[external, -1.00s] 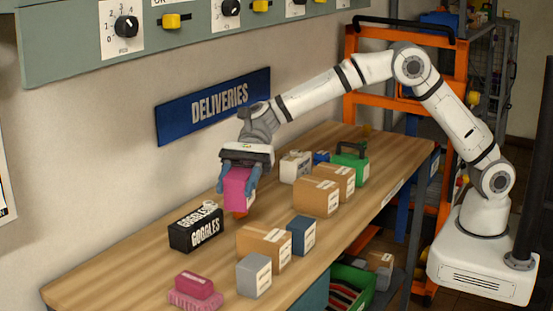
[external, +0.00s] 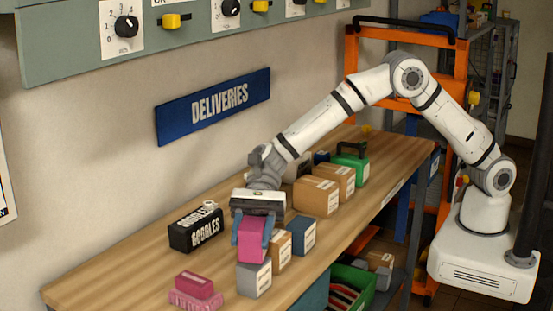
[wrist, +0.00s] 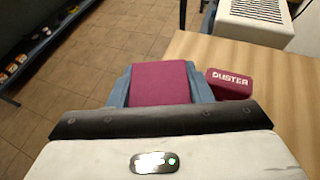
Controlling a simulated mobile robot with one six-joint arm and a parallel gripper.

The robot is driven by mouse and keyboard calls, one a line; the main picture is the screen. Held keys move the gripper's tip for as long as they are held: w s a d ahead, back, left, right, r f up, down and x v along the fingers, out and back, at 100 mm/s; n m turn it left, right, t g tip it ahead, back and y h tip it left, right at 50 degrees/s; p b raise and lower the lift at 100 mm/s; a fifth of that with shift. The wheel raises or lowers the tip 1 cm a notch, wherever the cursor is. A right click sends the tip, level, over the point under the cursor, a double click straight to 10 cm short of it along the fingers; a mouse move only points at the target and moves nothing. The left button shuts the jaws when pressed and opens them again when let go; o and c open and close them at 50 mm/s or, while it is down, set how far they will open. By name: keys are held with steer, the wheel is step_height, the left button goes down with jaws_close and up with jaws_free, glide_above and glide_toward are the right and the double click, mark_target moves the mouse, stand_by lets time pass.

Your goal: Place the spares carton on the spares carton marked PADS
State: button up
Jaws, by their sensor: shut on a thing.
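My gripper (external: 251,238) is shut on a magenta carton (external: 252,246). It also shows between my fingers in the wrist view (wrist: 160,83). In the external view the held carton overlaps the top of a grey carton (external: 254,280). I cannot tell whether they touch. Beside the grey one stand a brown carton (external: 284,248), partly hidden, and a blue carton (external: 301,235). Two larger brown cartons (external: 314,197) stand farther back. The carton labels are too small to read, so I cannot tell which is marked PADS.
A black GOGGLES box (external: 195,232) stands to the left near the wall. A pink duster (external: 194,287) lies at the near end of the wooden bench (external: 120,270); it shows in the wrist view (wrist: 229,83). A green case (external: 349,168) is farther back.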

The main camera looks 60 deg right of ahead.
steer(key=shift+f, duration=0.65)
steer(key=shift+f, duration=0.15)
steer(key=o, duration=1.1)
steer(key=b+v, duration=0.1)
steer(key=v, duration=1.1)
